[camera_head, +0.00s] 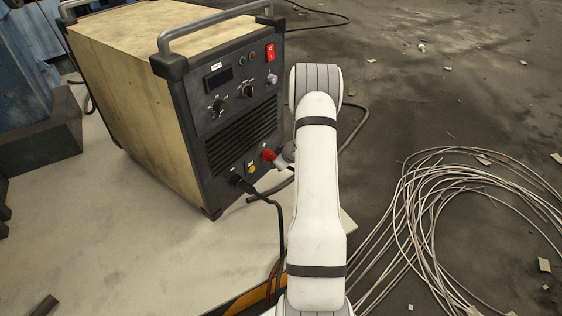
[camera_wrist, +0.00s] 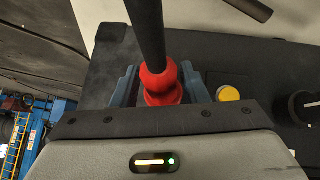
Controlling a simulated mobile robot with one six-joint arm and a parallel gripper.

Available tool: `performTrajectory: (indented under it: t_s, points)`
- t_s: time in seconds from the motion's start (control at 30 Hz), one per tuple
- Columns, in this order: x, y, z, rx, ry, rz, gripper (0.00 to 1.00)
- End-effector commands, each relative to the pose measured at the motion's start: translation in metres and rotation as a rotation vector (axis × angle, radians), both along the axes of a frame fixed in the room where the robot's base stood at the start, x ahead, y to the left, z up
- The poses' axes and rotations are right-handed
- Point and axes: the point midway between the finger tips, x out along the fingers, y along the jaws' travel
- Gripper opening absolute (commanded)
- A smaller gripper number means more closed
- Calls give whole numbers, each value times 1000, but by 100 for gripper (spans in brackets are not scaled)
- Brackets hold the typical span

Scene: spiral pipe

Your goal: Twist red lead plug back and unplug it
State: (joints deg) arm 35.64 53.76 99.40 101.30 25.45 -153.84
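The red lead plug (camera_wrist: 161,86) sits at the lower front panel of the welding machine (camera_head: 228,110), with a thick black lead (camera_wrist: 147,30) running from it. It also shows in the head view as a small red spot (camera_head: 268,155). My gripper (camera_wrist: 161,80) is at the plug, with one blue-grey finger on each side of it. The fingers lie close to the plug's sides. I cannot tell whether they press on it or leave a small gap. In the head view my arm and wrist hide most of the fingers and the lead.
A yellow knob (camera_wrist: 228,94) is just right of the plug in the wrist view. A second, black plug (camera_wrist: 300,106) is beyond it, with its lead (camera_head: 279,215) hanging down in the head view. Coiled wires (camera_head: 430,215) lie on the floor at right.

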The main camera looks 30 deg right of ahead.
Motion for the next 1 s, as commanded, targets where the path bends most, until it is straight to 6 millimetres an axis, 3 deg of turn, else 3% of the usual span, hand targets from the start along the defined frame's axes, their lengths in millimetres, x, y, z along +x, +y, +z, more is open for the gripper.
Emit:
performTrajectory:
  t_s: [1.0]
  points:
    - [0,0,2,123,44,1,40]
